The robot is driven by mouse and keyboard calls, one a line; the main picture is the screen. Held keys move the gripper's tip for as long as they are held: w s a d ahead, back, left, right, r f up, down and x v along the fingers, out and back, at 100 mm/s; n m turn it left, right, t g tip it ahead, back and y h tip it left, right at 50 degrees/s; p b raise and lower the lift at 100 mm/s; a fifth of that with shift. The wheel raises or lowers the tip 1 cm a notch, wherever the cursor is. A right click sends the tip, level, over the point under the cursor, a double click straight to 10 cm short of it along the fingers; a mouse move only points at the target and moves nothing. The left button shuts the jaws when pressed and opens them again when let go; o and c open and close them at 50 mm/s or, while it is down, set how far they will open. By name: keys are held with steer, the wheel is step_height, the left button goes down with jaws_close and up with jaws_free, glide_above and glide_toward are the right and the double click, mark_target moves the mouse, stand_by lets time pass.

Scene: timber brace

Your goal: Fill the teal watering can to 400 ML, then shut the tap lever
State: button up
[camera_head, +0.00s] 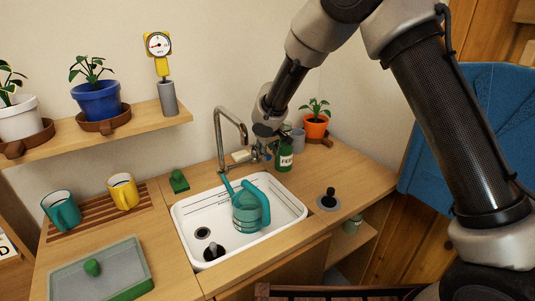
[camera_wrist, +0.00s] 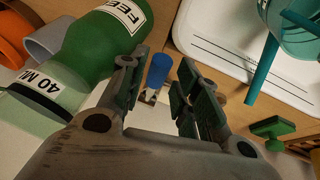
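The teal watering can (camera_head: 248,212) stands upright in the white sink (camera_head: 290,214), its spout leaning up under the curved tap (camera_head: 219,135). Part of it shows in the wrist view (camera_wrist: 303,35). No clear stream of water can be made out, and the water level is not readable. My gripper (camera_head: 264,150) is beside the tap's base. In the wrist view its two fingers (camera_wrist: 160,85) are apart, with the blue-tipped tap lever (camera_wrist: 158,72) showing between and beyond them. I cannot tell whether they touch it.
A green FEED bottle (camera_head: 284,158), also close beside my fingers in the wrist view (camera_wrist: 105,40), crowds the tap. A grey cup (camera_head: 298,140) and an orange plant pot (camera_head: 315,127) stand behind. A shelf (camera_head: 150,122) holds plants and a dial gauge (camera_head: 158,44).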

steer(key=shift+x, duration=1.1)
jaws_close()
steer(key=shift+w+r+h, duration=0.3)
steer(key=shift+w+r, duration=0.1)
steer(key=shift+r, duration=0.15)
steer(key=shift+a+r+g+h, duration=0.2)
steer(key=shift+r+g+h, duration=0.2)
steer(key=shift+r+g, duration=0.5)
steer(key=shift+f, duration=0.2)
jaws_free()
